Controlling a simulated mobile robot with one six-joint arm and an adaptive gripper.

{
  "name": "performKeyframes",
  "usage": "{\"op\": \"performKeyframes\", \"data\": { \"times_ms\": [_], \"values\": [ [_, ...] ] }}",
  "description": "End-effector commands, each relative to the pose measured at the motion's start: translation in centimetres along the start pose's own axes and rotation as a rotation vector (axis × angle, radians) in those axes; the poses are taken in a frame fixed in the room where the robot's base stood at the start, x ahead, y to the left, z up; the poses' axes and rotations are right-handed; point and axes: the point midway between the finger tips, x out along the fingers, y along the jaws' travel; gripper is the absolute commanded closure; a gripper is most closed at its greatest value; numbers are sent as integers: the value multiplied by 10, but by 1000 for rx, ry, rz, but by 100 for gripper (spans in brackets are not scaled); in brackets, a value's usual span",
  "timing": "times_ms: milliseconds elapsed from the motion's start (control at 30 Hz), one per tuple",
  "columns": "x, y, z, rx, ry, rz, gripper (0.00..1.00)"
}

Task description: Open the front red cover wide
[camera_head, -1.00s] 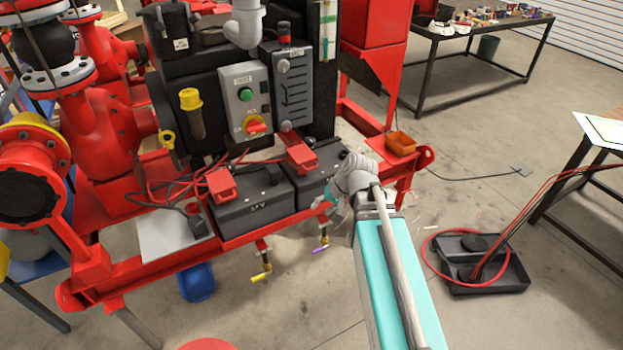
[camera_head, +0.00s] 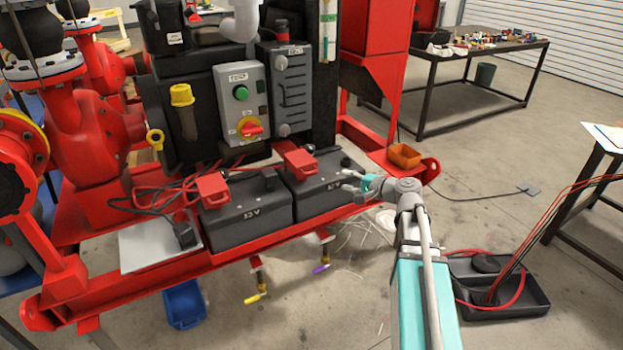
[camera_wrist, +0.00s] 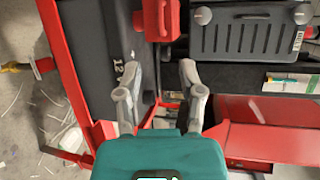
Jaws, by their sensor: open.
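Two red covers sit on the black batteries: one (camera_head: 212,190) on the left battery (camera_head: 246,212), the other (camera_head: 300,163) on the right battery (camera_head: 325,190). Both look closed; I cannot tell which is called the front one. The right one also shows at the top of the wrist view (camera_wrist: 161,20), beyond my fingertips. My gripper (camera_head: 349,182) is at the right end of the right battery, fingers pointing left. In the wrist view my gripper (camera_wrist: 161,72) is open and empty, with the fingers well apart, over the battery's edge and apart from the cover.
A grey control box (camera_head: 242,103) and a finned grey box (camera_head: 286,90) stand behind the batteries. Red and black cables lie around the left cover. An orange bin (camera_head: 404,156) sits on the red frame at right. Yellow and purple valve handles hang below the frame.

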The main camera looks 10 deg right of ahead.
Motion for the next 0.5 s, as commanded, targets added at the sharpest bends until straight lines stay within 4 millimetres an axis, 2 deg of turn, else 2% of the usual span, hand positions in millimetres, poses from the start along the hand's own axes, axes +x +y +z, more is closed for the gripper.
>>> {"op": "performKeyframes", "data": {
  "times_ms": [500],
  "values": [
    [6,0,0,-1,-2,1,50]
  ]
}}
